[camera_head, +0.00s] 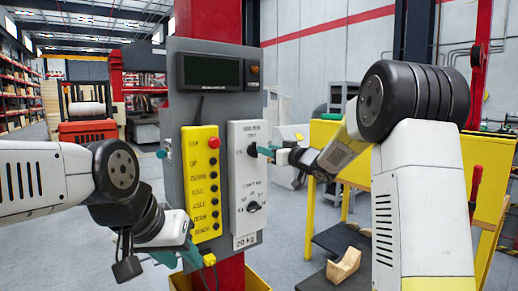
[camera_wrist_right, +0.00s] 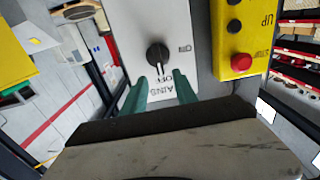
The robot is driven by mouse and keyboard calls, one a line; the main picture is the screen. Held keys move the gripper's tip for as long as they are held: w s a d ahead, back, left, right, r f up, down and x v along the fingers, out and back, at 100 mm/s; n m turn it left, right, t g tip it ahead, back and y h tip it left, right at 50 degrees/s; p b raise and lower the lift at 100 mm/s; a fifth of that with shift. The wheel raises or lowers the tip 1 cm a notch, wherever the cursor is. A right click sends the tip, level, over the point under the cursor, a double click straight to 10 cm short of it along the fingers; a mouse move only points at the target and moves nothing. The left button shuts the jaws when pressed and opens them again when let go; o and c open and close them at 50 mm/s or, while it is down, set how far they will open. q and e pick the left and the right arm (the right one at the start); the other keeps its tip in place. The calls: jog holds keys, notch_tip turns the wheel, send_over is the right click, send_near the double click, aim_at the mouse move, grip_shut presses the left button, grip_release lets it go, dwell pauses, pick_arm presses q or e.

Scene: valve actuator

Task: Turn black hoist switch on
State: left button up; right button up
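The black hoist switch (camera_head: 251,150) is a round knob high on a white plate (camera_head: 248,180) on the grey control panel. My right gripper (camera_head: 267,152) is just in front of the switch. In the wrist view its two green fingertips (camera_wrist_right: 159,75) are apart with nothing between them, just short of the knob. My left gripper (camera_head: 185,256) hangs below the yellow button box, fingers apart and empty.
A yellow button box (camera_head: 201,182) with a red button sits beside the white plate. A second black knob (camera_head: 253,206) is lower on the plate. A dark display (camera_head: 210,71) is above. A yellow workbench (camera_head: 440,165) stands at right behind my right arm.

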aim_at(255, 150)
jog(key=x, duration=0.6)
jog(key=shift+s, duration=0.1)
grip_shut()
